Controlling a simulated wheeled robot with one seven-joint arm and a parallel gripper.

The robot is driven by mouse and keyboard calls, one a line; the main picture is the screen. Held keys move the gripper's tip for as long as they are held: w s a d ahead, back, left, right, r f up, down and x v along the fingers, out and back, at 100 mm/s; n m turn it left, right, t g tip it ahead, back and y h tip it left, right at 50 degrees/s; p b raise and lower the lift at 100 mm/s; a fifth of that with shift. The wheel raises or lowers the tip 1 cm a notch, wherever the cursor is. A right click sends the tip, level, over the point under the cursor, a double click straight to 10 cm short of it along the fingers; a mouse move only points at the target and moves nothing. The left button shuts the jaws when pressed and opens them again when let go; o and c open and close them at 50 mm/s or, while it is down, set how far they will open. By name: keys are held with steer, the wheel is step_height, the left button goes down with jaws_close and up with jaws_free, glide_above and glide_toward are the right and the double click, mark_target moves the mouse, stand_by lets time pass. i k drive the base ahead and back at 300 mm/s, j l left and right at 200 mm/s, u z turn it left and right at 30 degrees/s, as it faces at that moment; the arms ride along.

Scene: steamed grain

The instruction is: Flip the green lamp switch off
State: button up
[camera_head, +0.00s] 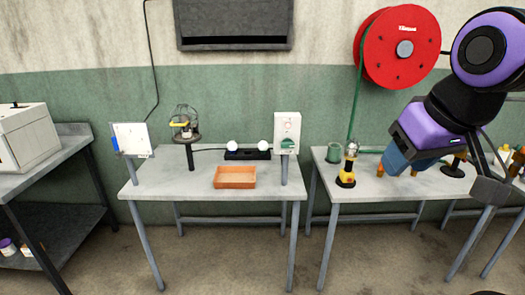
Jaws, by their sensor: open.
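The green switch (288,143) is on the front of a white box (287,126), mounted on a post at the right of the middle table. A caged lamp (184,124) with a yellow part stands on a dark post at the back left of that table. I cannot tell from this view whether the lamp is lit. My gripper (440,172) is at the right, over the right-hand table in the picture and well apart from the switch. It is open, with nothing seen in it. Part of its fingers is hard to make out.
A yellow lantern (347,167) and a green cup (334,152) stand on the right table. A red hose reel (397,47) hangs above.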

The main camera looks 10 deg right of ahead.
mark_target(287, 143)
steer(key=i+j, duration=0.15)
steer(key=i, duration=0.45)
steer(key=i+j+u, duration=0.1)
steer(key=i, duration=0.45)
